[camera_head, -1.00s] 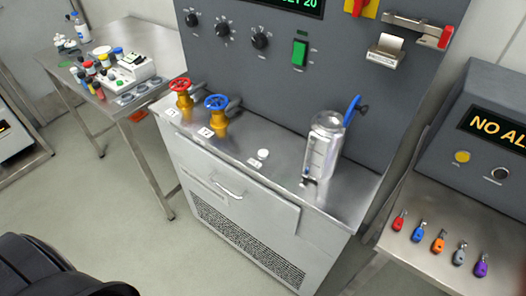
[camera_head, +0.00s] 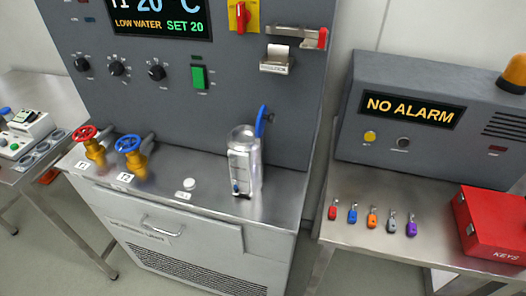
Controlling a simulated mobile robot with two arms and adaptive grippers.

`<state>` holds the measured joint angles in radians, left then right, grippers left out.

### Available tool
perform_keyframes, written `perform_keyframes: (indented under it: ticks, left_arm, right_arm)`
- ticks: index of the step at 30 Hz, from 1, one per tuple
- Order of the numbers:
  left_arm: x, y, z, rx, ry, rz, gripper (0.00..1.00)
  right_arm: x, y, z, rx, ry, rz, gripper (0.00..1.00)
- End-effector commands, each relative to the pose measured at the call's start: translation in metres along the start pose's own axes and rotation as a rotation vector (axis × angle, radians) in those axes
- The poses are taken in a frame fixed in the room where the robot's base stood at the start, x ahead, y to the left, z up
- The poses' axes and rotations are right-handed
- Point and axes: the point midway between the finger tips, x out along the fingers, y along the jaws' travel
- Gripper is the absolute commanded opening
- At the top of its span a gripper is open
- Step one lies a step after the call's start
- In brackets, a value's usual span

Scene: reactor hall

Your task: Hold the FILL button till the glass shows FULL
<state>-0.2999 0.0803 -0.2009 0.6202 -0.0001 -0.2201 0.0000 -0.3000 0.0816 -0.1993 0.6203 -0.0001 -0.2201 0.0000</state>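A clear upright glass cylinder (camera_head: 243,162) with a metal cap stands on the steel counter of the grey panel. A blue lever (camera_head: 261,121) is behind its right side, and a small blue-and-dark fitting (camera_head: 236,188) is low on its front. I cannot read any level or FULL mark on the glass. A round white button (camera_head: 189,184) sits on the counter to the left of the glass, with a small label in front too small to read; it may be the FILL button. Neither of my grippers is in view.
A display (camera_head: 160,18) reads LOW WATER and SET 20. A red valve wheel (camera_head: 84,133) and a blue one (camera_head: 129,143) stand left on the counter.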

Motion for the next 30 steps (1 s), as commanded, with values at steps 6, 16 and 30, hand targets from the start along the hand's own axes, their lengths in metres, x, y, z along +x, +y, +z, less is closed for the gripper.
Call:
perform_keyframes:
  ticks: [6,16,30]
  left_arm:
    - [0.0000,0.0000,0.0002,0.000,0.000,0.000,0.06]
    - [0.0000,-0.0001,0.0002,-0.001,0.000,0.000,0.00]
    - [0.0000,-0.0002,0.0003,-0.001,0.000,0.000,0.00]
  right_arm:
    - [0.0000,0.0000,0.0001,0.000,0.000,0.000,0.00]
    - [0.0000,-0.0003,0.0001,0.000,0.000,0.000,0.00]
    - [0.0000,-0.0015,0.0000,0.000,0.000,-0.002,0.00]
